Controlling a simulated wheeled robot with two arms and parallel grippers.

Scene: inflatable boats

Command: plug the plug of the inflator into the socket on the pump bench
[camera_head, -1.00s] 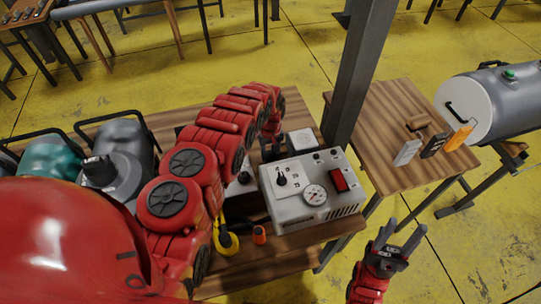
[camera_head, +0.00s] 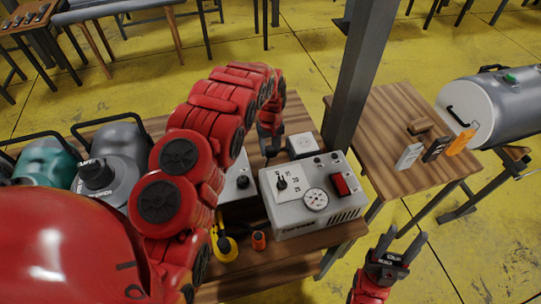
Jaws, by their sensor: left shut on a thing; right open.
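The inflator (camera_head: 312,198), a grey box with a dial, a gauge and a red switch, stands on the wooden pump bench (camera_head: 262,262). A small white box with a round face, seemingly the socket (camera_head: 303,144), sits behind the inflator. My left gripper (camera_head: 270,153) points down just left of the white box, behind the inflator. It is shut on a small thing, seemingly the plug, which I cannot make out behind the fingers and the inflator. I cannot tell whether it touches the bench. My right gripper (camera_head: 397,247) is open and empty, to the right of the bench.
A dark post (camera_head: 360,75) rises close behind the white box. A yellow-and-black tool (camera_head: 224,243) and an orange piece (camera_head: 258,240) lie before the inflator. A side table (camera_head: 385,125) and grey tank stand right.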

